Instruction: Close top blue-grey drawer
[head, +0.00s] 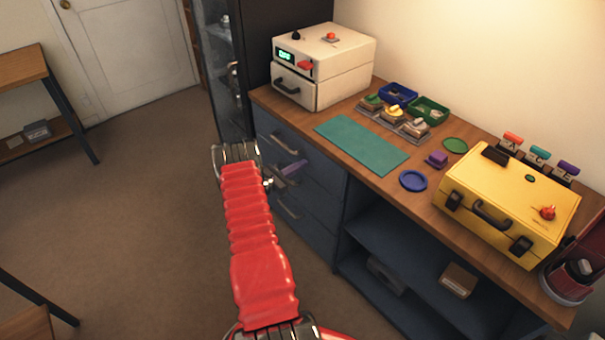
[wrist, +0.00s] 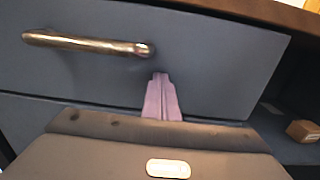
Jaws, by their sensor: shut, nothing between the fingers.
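The top blue-grey drawer (head: 308,152) is at the upper left of the cabinet under the worktop. Its front looks flush or nearly flush with the cabinet; a small gap cannot be ruled out. In the wrist view its front (wrist: 215,60) fills the upper part, with a bar handle (wrist: 88,43) at left. My gripper (head: 293,168) has purple fingers, shut together and empty, in front of the drawers. In the wrist view the fingertips (wrist: 160,76) point at the drawer front, right of and below the handle. Whether they touch it cannot be told.
Lower drawers sit beneath, with a handle (head: 288,208) showing. An open shelf bay (head: 400,240) is to their right. The worktop holds a white box device (head: 345,75), a teal mat (head: 362,143) and a yellow case (head: 505,205). The floor (head: 130,220) at left is clear.

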